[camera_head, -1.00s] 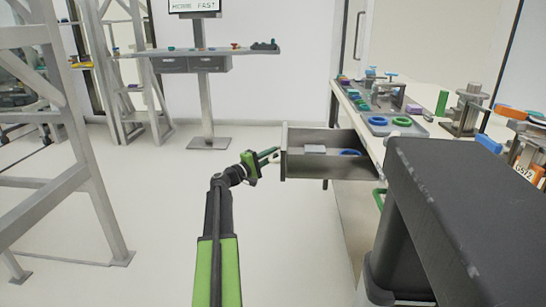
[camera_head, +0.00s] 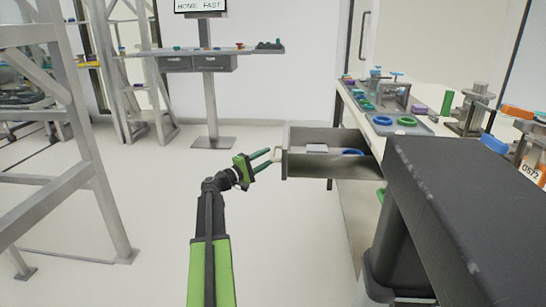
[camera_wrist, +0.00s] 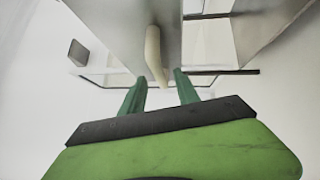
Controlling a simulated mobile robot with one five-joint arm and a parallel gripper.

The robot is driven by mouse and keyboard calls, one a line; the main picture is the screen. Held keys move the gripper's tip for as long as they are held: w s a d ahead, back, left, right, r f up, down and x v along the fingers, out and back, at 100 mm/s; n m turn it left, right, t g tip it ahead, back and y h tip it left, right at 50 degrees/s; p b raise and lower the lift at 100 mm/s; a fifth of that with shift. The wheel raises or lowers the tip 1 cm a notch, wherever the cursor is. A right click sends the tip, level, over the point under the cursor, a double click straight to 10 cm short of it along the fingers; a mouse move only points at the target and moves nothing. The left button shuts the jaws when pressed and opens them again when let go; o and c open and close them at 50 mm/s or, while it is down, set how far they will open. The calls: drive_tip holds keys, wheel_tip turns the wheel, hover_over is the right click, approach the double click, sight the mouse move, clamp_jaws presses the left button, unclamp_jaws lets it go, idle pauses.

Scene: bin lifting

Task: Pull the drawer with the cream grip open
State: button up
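The grey drawer (camera_head: 325,168) stands pulled out from the left side of the workbench, its open top showing a light block and a blue ring inside. Its cream grip (camera_head: 278,154) is on the left-facing front. In the wrist view the cream grip (camera_wrist: 153,50) hangs from the drawer front (camera_wrist: 120,25), and its near end lies close to the gap between my green fingertips. My gripper (camera_head: 268,158) is open, its fingers apart and empty, just left of the grip. Whether a finger touches the grip I cannot tell.
The workbench (camera_head: 433,150) at right carries rings, clamps and blocks. A dark bulky body (camera_head: 455,200) fills the right foreground. A metal frame (camera_head: 85,150) stands at left, and a shelf stand (camera_head: 213,110) at the back. The floor left of the drawer is clear.

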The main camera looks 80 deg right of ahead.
drive_tip(key=b+v, duration=0.1)
drive_tip(key=v, duration=1.1)
drive_tip(key=shift+w+a, duration=0.2)
drive_tip(key=shift+a, duration=0.15)
